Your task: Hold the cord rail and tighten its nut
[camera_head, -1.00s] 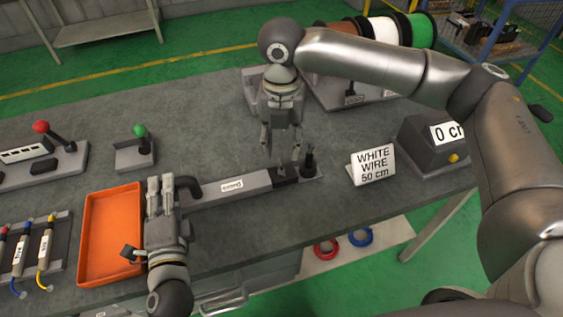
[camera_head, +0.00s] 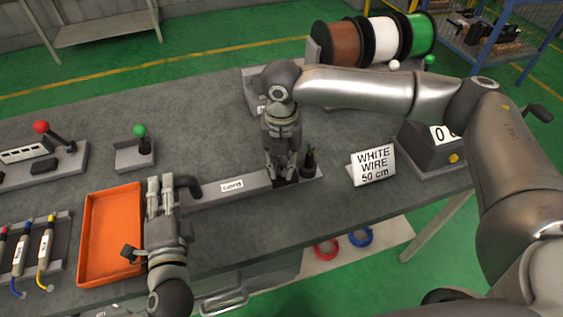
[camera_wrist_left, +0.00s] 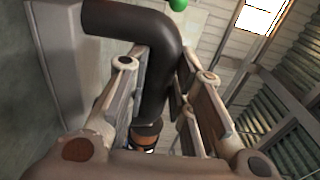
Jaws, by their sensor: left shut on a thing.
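The cord rail (camera_head: 232,186) is a long grey bar with a white label, lying across the bench. A black bent handle (camera_head: 187,183) stands at its left end. My left gripper (camera_head: 161,190) is shut on this handle. In the left wrist view the bent black handle (camera_wrist_left: 150,75) passes between the fingers. My right gripper (camera_head: 281,174) points down at the dark block near the rail's right end, its fingertips at that block. The nut cannot be made out; the fingers cover that spot. A black upright post (camera_head: 309,161) stands just right of the fingers.
An orange tray (camera_head: 84,240) lies left of my left gripper. A white sign (camera_head: 373,165) and a grey measuring box (camera_head: 432,150) stand to the right. Wire spools (camera_head: 378,40) are behind my right arm. The bench behind the rail's left part is clear.

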